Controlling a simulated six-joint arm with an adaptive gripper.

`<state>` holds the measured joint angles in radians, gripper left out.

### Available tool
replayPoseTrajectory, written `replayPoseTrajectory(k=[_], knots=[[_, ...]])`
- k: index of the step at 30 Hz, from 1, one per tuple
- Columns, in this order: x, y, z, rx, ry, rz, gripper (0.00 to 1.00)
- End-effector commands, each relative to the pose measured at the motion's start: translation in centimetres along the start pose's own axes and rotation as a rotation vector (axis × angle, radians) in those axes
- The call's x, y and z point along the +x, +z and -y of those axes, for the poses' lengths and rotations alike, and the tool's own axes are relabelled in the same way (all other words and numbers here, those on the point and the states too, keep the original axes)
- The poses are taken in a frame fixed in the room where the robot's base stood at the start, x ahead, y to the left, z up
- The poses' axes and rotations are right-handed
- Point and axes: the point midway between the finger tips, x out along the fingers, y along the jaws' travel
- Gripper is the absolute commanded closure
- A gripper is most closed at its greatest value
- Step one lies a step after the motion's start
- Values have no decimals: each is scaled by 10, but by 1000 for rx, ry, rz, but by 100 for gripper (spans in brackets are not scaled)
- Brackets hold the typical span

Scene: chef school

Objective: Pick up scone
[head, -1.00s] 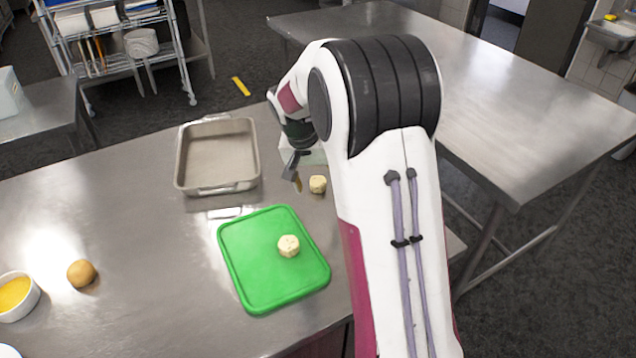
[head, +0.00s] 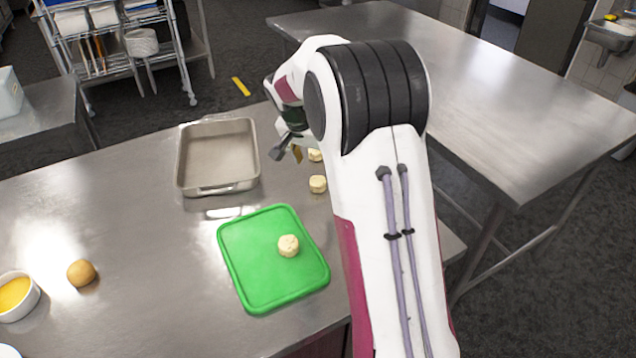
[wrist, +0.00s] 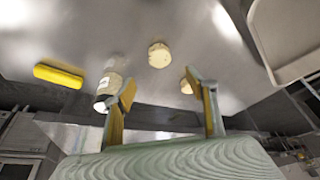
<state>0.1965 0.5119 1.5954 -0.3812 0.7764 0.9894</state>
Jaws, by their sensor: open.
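A pale, round scone (head: 288,246) sits on the green board. A second scone (head: 317,184) lies on the steel table beyond the board. In the wrist view my gripper (wrist: 167,95) is open, with nothing held.
A metal pan (head: 182,165) stands left of my gripper, and the green board (head: 245,270) lies in front. A brown ball (head: 81,273) and a bowl of yellow filling (head: 17,297) are at left. A labelled bottle (wrist: 108,85) shows near the left finger in the wrist view.

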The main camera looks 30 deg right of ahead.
Motion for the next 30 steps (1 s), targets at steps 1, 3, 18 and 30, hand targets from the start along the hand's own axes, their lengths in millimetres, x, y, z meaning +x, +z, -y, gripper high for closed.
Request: replayPoseTrajectory(k=[1,3,18,30], knots=[[2,0,0,0,1,1,43],[6,0,0,0,2,2,43],[26,1,0,-1,0,1,43],[43,4,1,-2,2,2,43]])
